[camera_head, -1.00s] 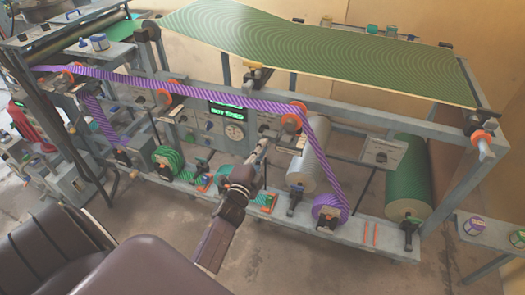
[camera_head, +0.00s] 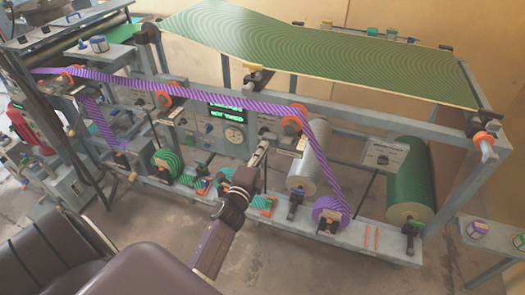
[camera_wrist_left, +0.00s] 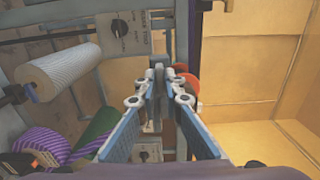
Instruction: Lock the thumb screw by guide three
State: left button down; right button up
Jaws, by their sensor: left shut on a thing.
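My left gripper (camera_head: 263,147) reaches up to the machine's front rail, just left of the orange-flanged guide (camera_head: 293,124) that the purple striped web (camera_head: 230,99) passes over. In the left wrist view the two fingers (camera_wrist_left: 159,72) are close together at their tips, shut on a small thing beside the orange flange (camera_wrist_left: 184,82). That thing is mostly hidden between the tips, where the thumb screw seems to be; I cannot see whether it is tight. The number on the guide is too small to read. My right gripper is not in view.
A silver-white roll (camera_head: 309,158) and a purple striped roll (camera_head: 331,208) sit right of my gripper. A green roll (camera_head: 409,180) stands further right. A lit green display (camera_head: 226,112) and gauge are left of the guide. The floor in front is clear.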

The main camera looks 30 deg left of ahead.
pick_arm(q)
jog(key=c, duration=2.1)
grip_release()
jog(key=v, duration=1.2)
jog(key=shift+f, duration=0.1)
